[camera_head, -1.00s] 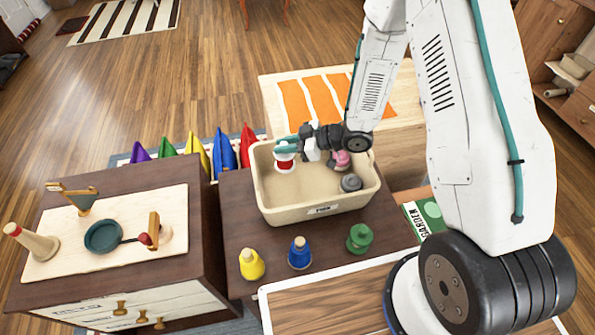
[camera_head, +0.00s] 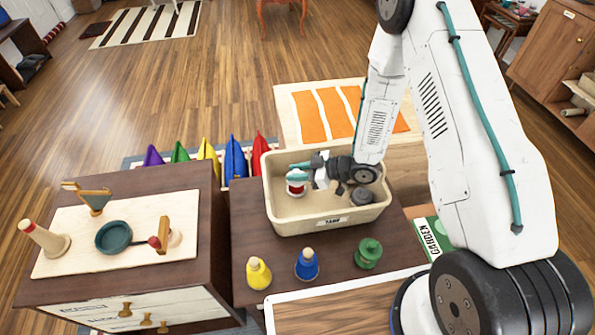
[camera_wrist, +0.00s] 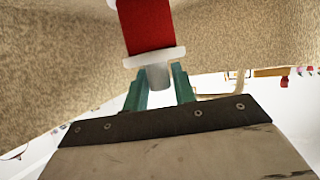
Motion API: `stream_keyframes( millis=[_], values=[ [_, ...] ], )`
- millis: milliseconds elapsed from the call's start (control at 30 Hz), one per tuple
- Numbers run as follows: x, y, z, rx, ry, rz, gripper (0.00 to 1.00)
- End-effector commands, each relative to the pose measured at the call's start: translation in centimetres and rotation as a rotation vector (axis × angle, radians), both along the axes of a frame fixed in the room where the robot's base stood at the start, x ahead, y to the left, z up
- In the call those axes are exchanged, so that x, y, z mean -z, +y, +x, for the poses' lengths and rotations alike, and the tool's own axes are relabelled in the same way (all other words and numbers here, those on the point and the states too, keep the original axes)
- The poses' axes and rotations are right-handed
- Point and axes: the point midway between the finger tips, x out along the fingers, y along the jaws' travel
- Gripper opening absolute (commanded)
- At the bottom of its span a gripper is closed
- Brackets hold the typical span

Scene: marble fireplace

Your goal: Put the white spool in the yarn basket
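A white spool with a broad red band (camera_head: 296,187) is inside the beige basket (camera_head: 340,225), near its left side. The basket has a small front label that looks like "YARN". In the wrist view the spool (camera_wrist: 147,25) shows its red band, white flange and pale stem. My gripper (camera_head: 300,178) reaches into the basket from the right. Its teal fingers (camera_wrist: 160,85) flank the stem and appear shut on it. A dark grey round object (camera_head: 361,196) lies in the basket at the right. I see no plain white spool.
A dark cabinet (camera_head: 190,268) at the left bears a pale board (camera_head: 75,255) with wooden items. Coloured pointed pieces (camera_head: 235,160) stand behind.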

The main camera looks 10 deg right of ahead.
Motion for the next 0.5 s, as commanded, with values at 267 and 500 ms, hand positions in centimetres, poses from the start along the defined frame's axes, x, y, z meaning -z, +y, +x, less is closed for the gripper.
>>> stream_keyframes(
  millis=[267, 500],
  values=[
    [-0.1, 0.0, 0.0, 0.0, 0.0, 0.0, 0.41],
    [-1.0, -1.5, -0.5, 0.003, 0.0, 0.0, 0.41]
  ],
)
